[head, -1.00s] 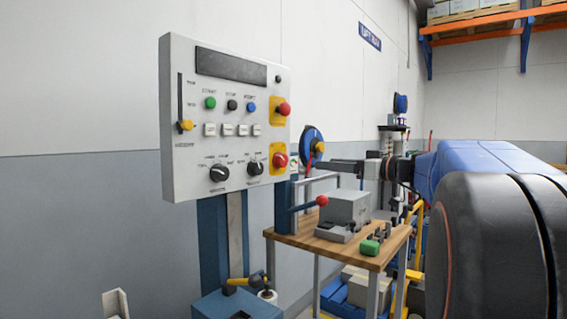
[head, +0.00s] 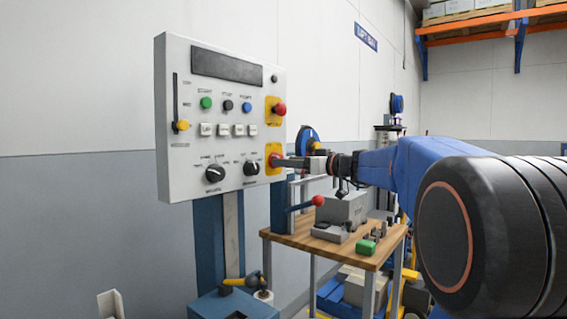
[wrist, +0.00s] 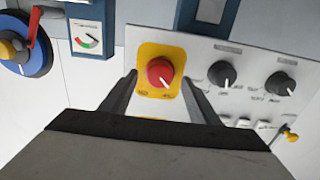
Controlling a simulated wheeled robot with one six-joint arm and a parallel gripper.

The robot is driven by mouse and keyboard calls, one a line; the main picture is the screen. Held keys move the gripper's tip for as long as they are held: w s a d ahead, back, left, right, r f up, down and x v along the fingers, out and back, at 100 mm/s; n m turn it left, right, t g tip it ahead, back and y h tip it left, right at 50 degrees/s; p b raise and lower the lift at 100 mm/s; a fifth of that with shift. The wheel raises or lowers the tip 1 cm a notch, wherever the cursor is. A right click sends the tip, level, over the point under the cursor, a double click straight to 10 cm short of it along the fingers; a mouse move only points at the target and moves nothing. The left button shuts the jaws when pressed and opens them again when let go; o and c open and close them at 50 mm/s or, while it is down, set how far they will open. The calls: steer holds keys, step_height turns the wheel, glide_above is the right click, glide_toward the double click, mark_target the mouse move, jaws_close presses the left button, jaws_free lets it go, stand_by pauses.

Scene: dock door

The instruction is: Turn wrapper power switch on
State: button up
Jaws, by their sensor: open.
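The control panel (head: 176,120) is a white box on a blue post, seen at left in the head view. Its lower red knob (wrist: 160,72) sits on a yellow plate (wrist: 174,50) and has a white pointer line, slanted down to the right in the wrist view. In the head view this knob is partly covered by my gripper (head: 282,162), which reaches in from the right. In the wrist view my gripper (wrist: 160,77) is open, its fingertips on either side of the knob, with gaps visible. I cannot tell how deep the fingers reach. The labels are too blurred to read.
Two black knobs (head: 215,173) (head: 251,168) sit left of the red knob. An upper red button (head: 279,109), coloured buttons and a yellow-handled slider (head: 182,125) share the panel. A wooden workbench (head: 290,243) with a red-balled lever (head: 318,201) stands below my arm.

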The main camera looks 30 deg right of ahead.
steer(key=shift+x, duration=1.3)
steer(key=c, duration=1.1)
steer(key=shift+o, duration=0.2)
steer(key=shift+m, duration=8.9)
